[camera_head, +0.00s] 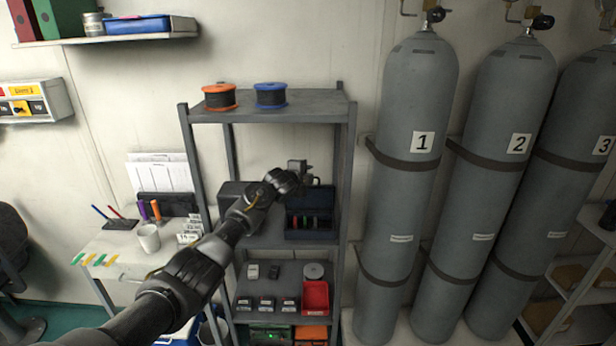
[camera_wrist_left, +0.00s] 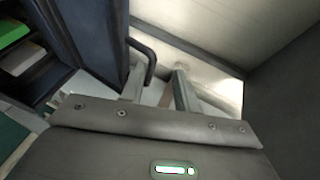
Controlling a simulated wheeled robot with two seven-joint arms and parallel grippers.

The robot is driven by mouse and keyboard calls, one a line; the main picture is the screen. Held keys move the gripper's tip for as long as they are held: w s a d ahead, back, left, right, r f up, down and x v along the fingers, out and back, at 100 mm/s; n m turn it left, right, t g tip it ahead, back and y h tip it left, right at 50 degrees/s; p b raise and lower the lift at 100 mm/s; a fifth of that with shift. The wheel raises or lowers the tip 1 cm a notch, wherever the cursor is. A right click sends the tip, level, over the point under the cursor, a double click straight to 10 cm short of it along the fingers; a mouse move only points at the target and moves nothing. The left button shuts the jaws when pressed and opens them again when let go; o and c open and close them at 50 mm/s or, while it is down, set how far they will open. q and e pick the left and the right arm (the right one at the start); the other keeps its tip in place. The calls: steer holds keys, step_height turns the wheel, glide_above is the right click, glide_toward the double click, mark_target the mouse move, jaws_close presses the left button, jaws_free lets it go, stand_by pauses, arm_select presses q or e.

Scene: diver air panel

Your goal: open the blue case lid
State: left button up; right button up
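The blue case (camera_head: 312,235) stands on the middle shelf of the grey rack, with several coloured items visible inside. Its dark blue lid (camera_head: 323,199) is raised, roughly upright, at the back. My left gripper (camera_head: 302,168) is at the lid's top edge, partly hidden by my own wrist. In the left wrist view the gripper's fingers (camera_wrist_left: 160,80) stand apart. The black handle (camera_wrist_left: 148,60) of the lid (camera_wrist_left: 95,40) is beside the left finger and reaches toward the gap; I cannot tell whether it touches. My right gripper is in neither view.
The rack's top shelf (camera_head: 280,107) with orange and blue spools is above my gripper, and rack posts stand either side. A lower shelf holds small boxes and a red tray (camera_head: 315,297). Grey cylinders (camera_head: 408,200) stand at the right, a desk with a mug (camera_head: 149,238) at the left.

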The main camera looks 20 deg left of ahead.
arm_select(q)
steer(key=shift+s, duration=0.1)
steer(key=b+v, duration=0.2)
steer(key=v, duration=0.8)
steer(key=shift+s+r, duration=0.15)
steer(key=shift+s, duration=0.15)
steer(key=shift+a, duration=0.1)
